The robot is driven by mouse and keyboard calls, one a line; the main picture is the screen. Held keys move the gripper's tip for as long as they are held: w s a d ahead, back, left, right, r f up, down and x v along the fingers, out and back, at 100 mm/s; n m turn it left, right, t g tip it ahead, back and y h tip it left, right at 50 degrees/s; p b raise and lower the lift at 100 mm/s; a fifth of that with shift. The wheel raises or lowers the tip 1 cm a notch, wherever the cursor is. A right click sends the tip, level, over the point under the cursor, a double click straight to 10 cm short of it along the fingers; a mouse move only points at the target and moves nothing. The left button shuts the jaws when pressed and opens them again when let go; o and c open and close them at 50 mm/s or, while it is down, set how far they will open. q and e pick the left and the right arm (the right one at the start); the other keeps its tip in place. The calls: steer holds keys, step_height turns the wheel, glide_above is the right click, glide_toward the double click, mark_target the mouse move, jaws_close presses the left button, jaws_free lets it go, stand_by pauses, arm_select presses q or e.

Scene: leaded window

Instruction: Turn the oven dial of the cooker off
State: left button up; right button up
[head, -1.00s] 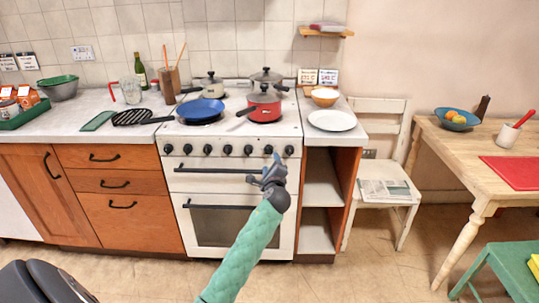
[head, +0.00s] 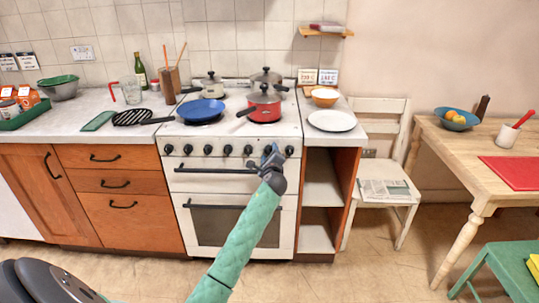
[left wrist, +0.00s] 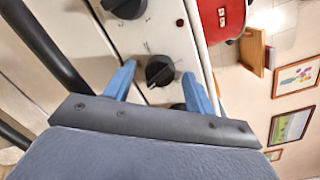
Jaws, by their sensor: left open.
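The white cooker (head: 183,180) has a row of several black dials along its front panel. The frames do not label which one is the oven dial. My left gripper (head: 270,156) is at the right part of this row, just left of the last dial (head: 290,151). In the left wrist view my open left gripper (left wrist: 160,82) has its blue fingers on either side of a black dial (left wrist: 160,70), with no clear contact visible. A second black dial (left wrist: 124,7) shows above, and another is partly hidden behind the gripper. My right gripper is out of view.
A blue pan (head: 202,110) and a red pot (head: 264,106) stand on the hob. The dark oven handle rail (head: 195,169) runs below the dials. Open shelves (head: 318,180) and a white chair (head: 385,186) stand to the right.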

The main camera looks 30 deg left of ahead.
arm_select(q)
steer(key=c, duration=1)
steer(key=shift+n, duration=0.3)
